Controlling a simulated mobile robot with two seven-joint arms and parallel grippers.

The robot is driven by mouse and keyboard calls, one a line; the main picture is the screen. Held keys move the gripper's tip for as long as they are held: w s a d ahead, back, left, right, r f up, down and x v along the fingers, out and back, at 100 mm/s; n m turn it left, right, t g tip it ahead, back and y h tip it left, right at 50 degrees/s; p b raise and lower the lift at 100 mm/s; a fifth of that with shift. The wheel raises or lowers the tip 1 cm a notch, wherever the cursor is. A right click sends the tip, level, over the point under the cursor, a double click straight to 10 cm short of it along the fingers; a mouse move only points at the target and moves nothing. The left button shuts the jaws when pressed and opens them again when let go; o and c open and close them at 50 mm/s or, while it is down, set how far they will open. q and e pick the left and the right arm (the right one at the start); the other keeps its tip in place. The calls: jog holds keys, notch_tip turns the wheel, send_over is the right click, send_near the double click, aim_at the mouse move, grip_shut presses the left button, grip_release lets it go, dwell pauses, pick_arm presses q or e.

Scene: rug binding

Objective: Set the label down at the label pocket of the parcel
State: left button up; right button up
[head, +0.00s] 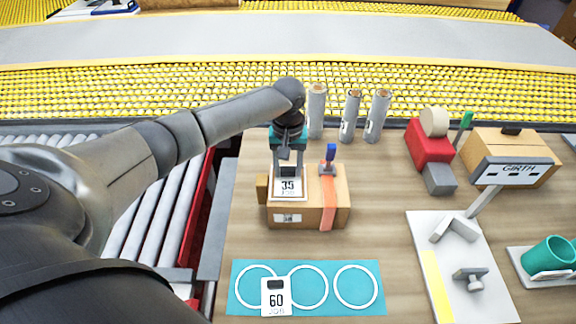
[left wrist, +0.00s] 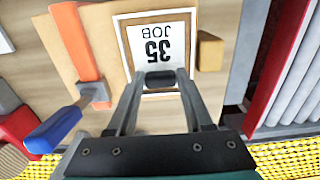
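The parcel (head: 310,213) is a brown box with an orange strap around it, left of the table's middle. The label (head: 289,187), a white card reading 35 JOB, is over the parcel's top; it also shows in the left wrist view (left wrist: 160,46). The label pocket (left wrist: 120,47) shows as a pale frame around the card, roughly lined up with it. My left gripper (left wrist: 160,82) points down at the card, its fingers closed on the card's dark tab. I cannot tell whether the card rests on the parcel or hovers just above. My right gripper is out of view.
A blue-handled tool (head: 329,155) stands on the strap beside my gripper. Several grey rolls (head: 316,110) stand behind. A teal mat (head: 240,290) with white rings and a 60 card (head: 276,298) lies in front. The GIRTH gauge (head: 514,169) and red dispenser (head: 428,145) are at right.

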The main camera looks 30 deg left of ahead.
aim_at(288, 171)
pick_arm(q)
jog(key=o, duration=0.4)
jog(key=shift+r, duration=0.1)
notch_tip(288, 171, up, 12)
jog(key=p, duration=0.1)
jog(key=shift+p, duration=0.4)
